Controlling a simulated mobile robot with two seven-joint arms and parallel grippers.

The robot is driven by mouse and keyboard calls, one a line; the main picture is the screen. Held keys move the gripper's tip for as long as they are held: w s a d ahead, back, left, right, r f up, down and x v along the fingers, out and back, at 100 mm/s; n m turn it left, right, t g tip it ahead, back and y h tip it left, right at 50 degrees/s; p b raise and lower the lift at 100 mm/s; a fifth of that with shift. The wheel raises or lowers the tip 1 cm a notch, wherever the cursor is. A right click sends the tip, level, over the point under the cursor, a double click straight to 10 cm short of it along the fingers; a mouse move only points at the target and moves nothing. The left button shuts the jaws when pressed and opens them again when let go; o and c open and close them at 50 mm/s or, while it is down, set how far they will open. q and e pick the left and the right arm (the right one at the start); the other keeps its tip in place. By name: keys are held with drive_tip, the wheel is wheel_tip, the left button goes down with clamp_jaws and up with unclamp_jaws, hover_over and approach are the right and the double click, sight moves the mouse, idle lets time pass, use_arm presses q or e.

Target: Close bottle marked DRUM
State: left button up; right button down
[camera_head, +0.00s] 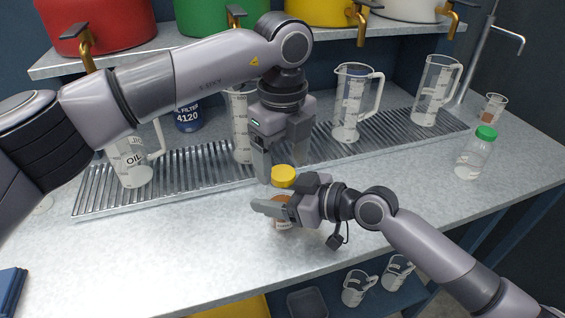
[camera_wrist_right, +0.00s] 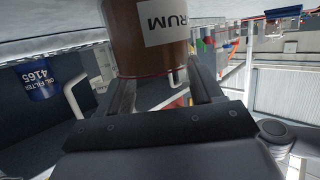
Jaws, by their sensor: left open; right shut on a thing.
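The bottle marked DRUM (camera_wrist_right: 148,42) holds brown contents and has a white label, which reads upside down in the right wrist view. In the head view its lower part (camera_head: 283,223) shows below my right gripper (camera_head: 272,207), which is shut on its body. A yellow cap (camera_head: 283,177) shows just above the right gripper. My left gripper (camera_head: 283,165) points down from above, open, with its fingers on either side of the cap. The bottle's neck is hidden, so I cannot tell whether the cap touches it.
A metal drip grate (camera_head: 210,180) runs along the counter behind, with glass jugs (camera_head: 352,105) on it. A green-capped bottle (camera_head: 476,152) and a small beaker (camera_head: 493,108) stand at right. Coloured pots (camera_head: 222,15) line the shelf above. The front counter (camera_head: 170,255) is clear.

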use_arm(q)
drive_tip(key=shift+r, duration=1.45)
drive_tip(key=shift+r, duration=1.75)
drive_tip(key=shift+f, duration=0.15)
drive_tip(key=shift+f, duration=3.9)
drive_tip(key=c, duration=1.2)
